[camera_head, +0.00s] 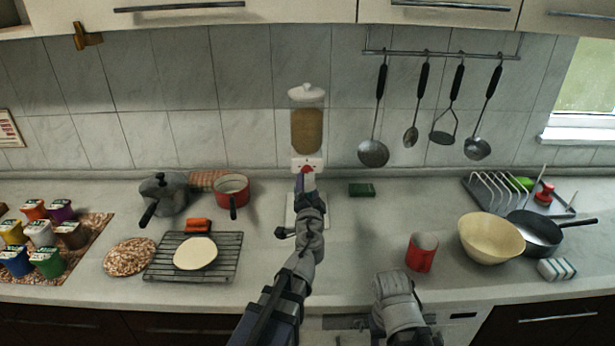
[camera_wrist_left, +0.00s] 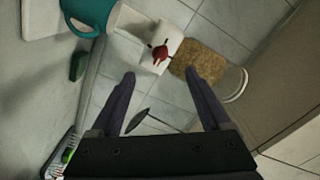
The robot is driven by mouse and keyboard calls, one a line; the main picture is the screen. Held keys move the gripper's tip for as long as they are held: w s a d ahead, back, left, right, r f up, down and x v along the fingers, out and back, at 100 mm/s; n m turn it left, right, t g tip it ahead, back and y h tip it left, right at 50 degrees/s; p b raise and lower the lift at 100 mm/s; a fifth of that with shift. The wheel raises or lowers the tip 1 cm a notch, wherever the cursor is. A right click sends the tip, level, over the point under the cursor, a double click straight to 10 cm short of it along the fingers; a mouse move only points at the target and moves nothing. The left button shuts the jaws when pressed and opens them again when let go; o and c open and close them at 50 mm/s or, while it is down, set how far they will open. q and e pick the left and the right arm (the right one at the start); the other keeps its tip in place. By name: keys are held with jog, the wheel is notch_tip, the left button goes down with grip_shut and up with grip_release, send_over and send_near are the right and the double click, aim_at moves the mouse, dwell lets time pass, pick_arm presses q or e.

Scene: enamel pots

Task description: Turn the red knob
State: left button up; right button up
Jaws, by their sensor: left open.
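The red knob (camera_head: 307,170) is on the white front of a cereal dispenser (camera_head: 307,131) against the tiled wall. In the left wrist view the knob (camera_wrist_left: 160,54) lies beyond the fingertips, roughly midway between them. My left gripper (camera_head: 302,184) is raised just in front of the dispenser and partly covers the view of it. In the left wrist view my left gripper (camera_wrist_left: 159,76) is open with nothing between its fingers. Part of my right arm shows at the bottom of the head view, but I see no right gripper fingers.
A teal mug (camera_wrist_left: 92,14) stands by the dispenser in the left wrist view; my arm hides it in the head view. A green sponge (camera_head: 361,189) lies right of the dispenser. A red saucepan (camera_head: 231,188) is to the left, a red cup (camera_head: 421,252) to the right.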

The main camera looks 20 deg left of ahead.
aim_at(307, 171)
pick_arm(q)
jog(key=n, duration=1.1)
jog(key=shift+a+r, duration=0.1)
jog(key=shift+r, duration=0.05)
jog(key=x, duration=0.8)
jog(key=shift+s, duration=0.1)
jog(key=shift+c, duration=0.2)
grip_shut()
jog(key=shift+m, duration=0.3)
